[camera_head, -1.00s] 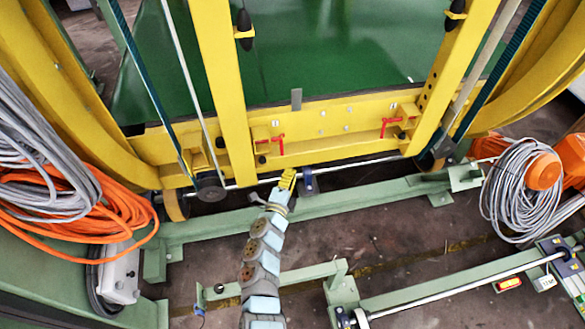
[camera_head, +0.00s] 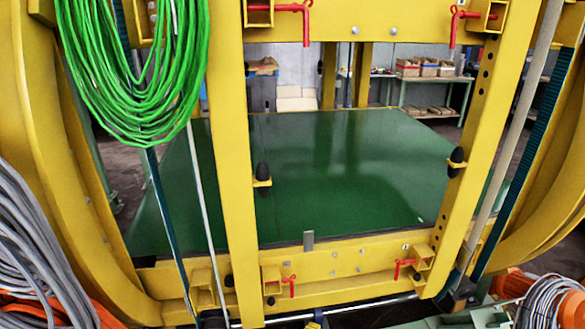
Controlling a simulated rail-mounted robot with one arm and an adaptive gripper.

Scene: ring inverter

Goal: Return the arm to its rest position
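My arm and my gripper are not in view. The yellow ring inverter frame (camera_head: 232,170) fills the view, with two uprights and curved ring parts at both sides. Its lower yellow crossbeam (camera_head: 340,265) carries red-handled clamps (camera_head: 290,285) (camera_head: 402,267). More red-handled clamps (camera_head: 305,22) (camera_head: 453,22) sit on the upper beam. A green platform (camera_head: 335,175) lies behind the uprights.
Green cable (camera_head: 140,90) hangs at the upper left. Grey cable (camera_head: 40,255) and orange cable (camera_head: 60,310) lie at the lower left. An orange motor (camera_head: 512,283) and grey cable (camera_head: 550,300) sit at the lower right. A workbench with boxes (camera_head: 425,68) stands behind.

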